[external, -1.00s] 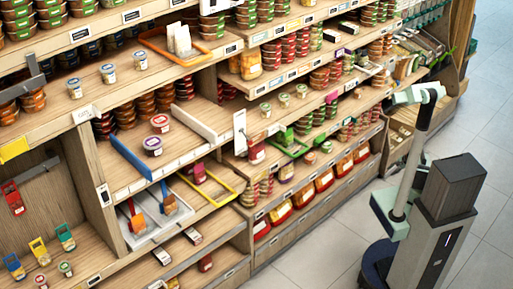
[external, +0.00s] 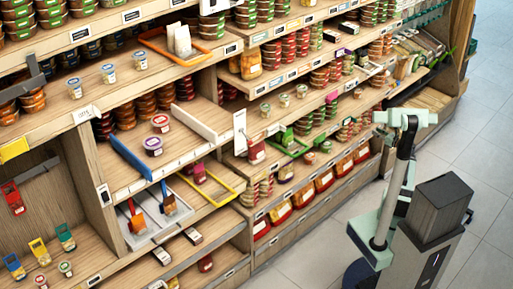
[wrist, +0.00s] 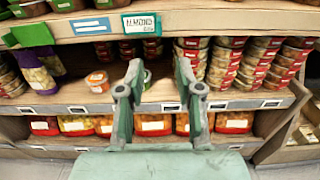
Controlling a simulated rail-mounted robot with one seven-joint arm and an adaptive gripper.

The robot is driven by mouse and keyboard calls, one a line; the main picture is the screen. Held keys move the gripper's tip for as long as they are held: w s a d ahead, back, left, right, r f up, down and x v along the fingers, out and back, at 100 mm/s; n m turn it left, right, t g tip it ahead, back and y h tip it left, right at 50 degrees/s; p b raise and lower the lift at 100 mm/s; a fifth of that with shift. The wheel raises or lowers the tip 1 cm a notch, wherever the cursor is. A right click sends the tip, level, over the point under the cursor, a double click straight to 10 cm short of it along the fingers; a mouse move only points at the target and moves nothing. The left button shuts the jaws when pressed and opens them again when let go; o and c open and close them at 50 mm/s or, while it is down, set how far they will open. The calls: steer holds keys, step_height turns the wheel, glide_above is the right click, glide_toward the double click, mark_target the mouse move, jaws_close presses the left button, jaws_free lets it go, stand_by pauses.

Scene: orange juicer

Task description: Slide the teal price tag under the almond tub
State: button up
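A teal-edged price tag (wrist: 141,23) reading "ALMOND" hangs on the shelf edge at the top middle of the wrist view. I cannot pick out the almond tub for certain. A small green-rimmed tub (wrist: 147,77) stands on the shelf below, partly hidden behind my left finger. An orange tub with a white band (wrist: 97,81) stands left of it. My gripper (wrist: 159,76) is open and empty, its two fingers apart in front of that lower shelf and below the tag. In the external view my arm's end (external: 404,119) is out in the aisle, clear of the shelves.
Stacks of red-banded tubs (wrist: 229,63) fill the lower shelf on the right. The aisle floor (external: 480,150) is clear.

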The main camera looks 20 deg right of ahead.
mark_target(355, 120)
steer(key=x, duration=1.6)
steer(key=shift+w+a, duration=0.15)
steer(key=shift+w, duration=0.1)
jaws_close()
